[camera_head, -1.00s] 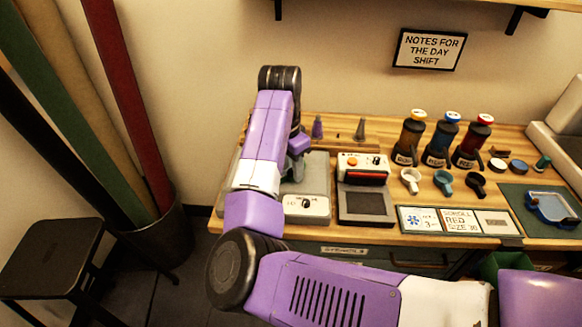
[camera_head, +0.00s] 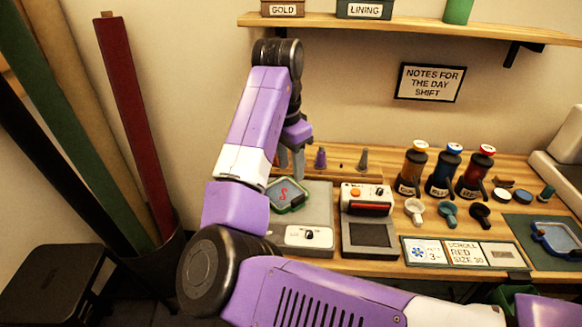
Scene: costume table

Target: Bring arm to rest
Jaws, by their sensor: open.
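My arm reaches up over the left part of the wooden table (camera_head: 345,268), with its elbow low in front of the table edge. My gripper (camera_head: 291,160) points down above the back left of the table. Its fingers are open, and I see nothing between them. Below it, a green-rimmed frame with a red S (camera_head: 287,194) lies on the grey plate of a machine (camera_head: 316,211) with a dial on its front. The gripper is apart from the frame.
A device with an orange button (camera_head: 366,198) and dark pad stands to the right. Several labelled bottles (camera_head: 443,170), small cups (camera_head: 447,210) and cards (camera_head: 464,253) fill the right side. A shelf (camera_head: 400,24) hangs above. Tall rolls (camera_head: 135,120) and a black stool (camera_head: 52,270) stand left.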

